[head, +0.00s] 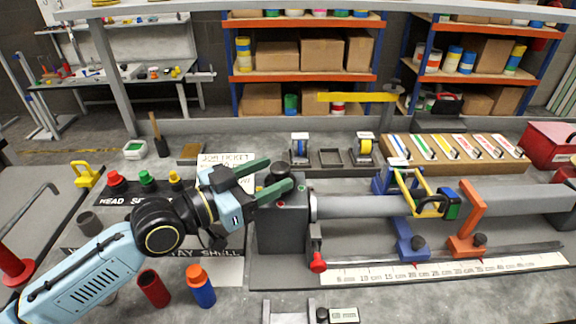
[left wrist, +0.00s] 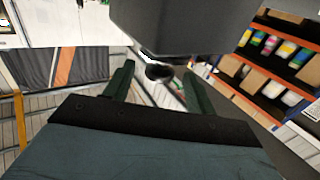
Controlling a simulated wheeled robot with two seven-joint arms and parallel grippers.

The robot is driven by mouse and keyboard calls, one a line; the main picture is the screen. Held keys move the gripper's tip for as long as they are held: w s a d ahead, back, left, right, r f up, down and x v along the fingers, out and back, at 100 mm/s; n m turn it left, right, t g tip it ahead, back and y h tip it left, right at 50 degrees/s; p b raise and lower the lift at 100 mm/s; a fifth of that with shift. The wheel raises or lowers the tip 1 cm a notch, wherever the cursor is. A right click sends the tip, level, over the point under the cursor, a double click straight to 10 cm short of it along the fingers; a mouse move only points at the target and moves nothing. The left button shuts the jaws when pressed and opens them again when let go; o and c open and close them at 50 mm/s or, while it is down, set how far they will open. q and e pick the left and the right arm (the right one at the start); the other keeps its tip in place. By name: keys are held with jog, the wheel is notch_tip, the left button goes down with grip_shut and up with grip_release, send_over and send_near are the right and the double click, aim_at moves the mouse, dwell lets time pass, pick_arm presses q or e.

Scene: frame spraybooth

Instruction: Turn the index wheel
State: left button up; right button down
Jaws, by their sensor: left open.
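A dark round knob (head: 279,170), which looks like the index wheel, sits at the left end of the grey machine block (head: 280,232). My left gripper (head: 280,174) has its green fingers apart, one on the far side of the knob and one on the near side. In the left wrist view the dark knob (left wrist: 158,72) shows between the two fingertips (left wrist: 159,84), under a large grey block (left wrist: 185,28). I cannot tell whether the fingers touch it. My right gripper is not in view.
A grey tube (head: 360,205) runs right from the block, with blue and orange supports (head: 468,215). A red-tipped lever (head: 318,262) hangs in front. Tape dispensers (head: 363,150) and a strip box (head: 455,155) stand behind.

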aim_at(288, 167)
pick_arm(q)
jog(key=x, duration=0.4)
jog(key=shift+w+d, duration=0.25)
jog(key=shift+d, duration=0.1)
jog(key=c, duration=1)
